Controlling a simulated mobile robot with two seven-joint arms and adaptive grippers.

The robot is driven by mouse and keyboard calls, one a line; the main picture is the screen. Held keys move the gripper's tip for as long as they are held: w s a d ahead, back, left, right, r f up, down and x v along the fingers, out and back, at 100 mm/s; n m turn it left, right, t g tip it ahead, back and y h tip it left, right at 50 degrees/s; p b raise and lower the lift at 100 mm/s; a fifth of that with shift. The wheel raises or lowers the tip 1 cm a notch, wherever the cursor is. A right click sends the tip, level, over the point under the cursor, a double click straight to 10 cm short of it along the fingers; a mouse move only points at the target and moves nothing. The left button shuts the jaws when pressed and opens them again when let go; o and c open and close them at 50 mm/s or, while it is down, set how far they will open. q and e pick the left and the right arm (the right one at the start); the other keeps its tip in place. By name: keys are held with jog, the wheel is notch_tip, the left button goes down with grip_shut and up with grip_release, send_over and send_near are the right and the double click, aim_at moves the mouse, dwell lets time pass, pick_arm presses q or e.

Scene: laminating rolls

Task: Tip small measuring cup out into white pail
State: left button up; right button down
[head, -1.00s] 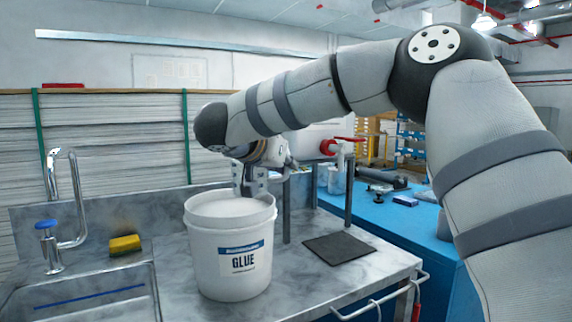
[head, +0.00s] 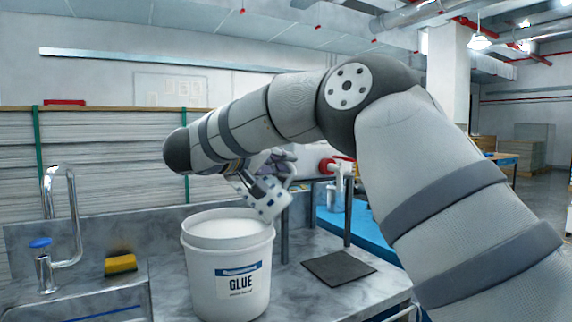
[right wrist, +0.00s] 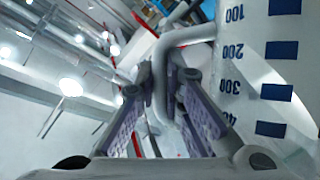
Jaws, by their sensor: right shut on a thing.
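The white pail (head: 205,268), labelled GLUE, stands upright on the grey marbled counter and shows white contents near its rim. My right gripper (head: 268,196) is above the pail's back right rim, tilted. In the right wrist view my right gripper (right wrist: 163,95) is shut on the handle of the measuring cup (right wrist: 235,65). The cup is pale, with blue marks and numbers from 100 up, and shows at the right of that view. In the head view I cannot make out the cup; the gripper and arm seem to hide it. My left gripper is not in view.
A sink with a chrome tap (head: 75,215) and a yellow sponge (head: 120,264) lie left of the pail. A dark square mat (head: 338,268) lies to its right. A container with a red tap (head: 338,166) stands behind on dark legs. A blue table is beyond.

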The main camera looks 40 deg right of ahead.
jog(key=shift+w+a+f+n+h, duration=0.35)
jog(key=shift+a+f+n, duration=0.15)
jog(key=shift+n, duration=0.2)
jog(key=shift+f, duration=0.1)
